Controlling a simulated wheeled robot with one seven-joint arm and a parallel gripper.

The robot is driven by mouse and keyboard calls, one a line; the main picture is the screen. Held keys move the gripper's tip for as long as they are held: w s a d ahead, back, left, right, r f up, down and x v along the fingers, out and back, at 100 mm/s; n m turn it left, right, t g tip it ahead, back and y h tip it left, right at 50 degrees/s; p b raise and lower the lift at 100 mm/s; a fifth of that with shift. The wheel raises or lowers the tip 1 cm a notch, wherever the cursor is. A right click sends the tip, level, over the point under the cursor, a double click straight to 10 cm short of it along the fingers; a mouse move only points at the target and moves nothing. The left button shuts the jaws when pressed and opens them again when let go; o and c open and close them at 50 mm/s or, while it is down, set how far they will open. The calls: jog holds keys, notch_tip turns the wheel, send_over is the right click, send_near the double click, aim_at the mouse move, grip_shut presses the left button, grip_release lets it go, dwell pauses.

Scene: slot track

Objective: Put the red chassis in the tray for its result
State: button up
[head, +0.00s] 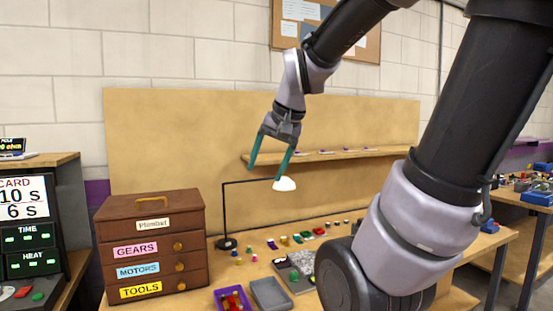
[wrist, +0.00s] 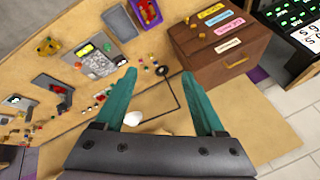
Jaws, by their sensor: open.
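My gripper (head: 264,174) is open and empty, with two teal fingers pointing down, high above the workbench and in front of the tan back panel. In the wrist view my gripper (wrist: 158,76) shows its fingers spread with nothing between them. A small red object (head: 319,231) lies on the bench beside green, purple and yellow pieces; it is too small to tell whether it is the chassis. An empty grey tray (head: 270,293) and a purple tray (head: 232,298) holding yellow and red pieces stand at the bench front. The grey tray (wrist: 120,22) also shows in the wrist view.
A brown drawer cabinet (head: 152,242) labelled gears, motors and tools stands at the left. A black lamp (head: 226,215) with a white shade is below my gripper. A wooden shelf (head: 330,156) runs along the back panel. My arm hides the bench's right part.

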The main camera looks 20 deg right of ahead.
jog(key=shift+n+t, duration=0.7)
jog(key=shift+n, duration=0.2)
jog(key=s, duration=0.1)
jog(key=s+r, duration=0.1)
jog(key=s, duration=0.1)
jog(key=s+r, duration=0.1)
jog(key=s, duration=0.1)
jog(key=shift+s+r, duration=0.15)
jog(key=shift+r, duration=0.05)
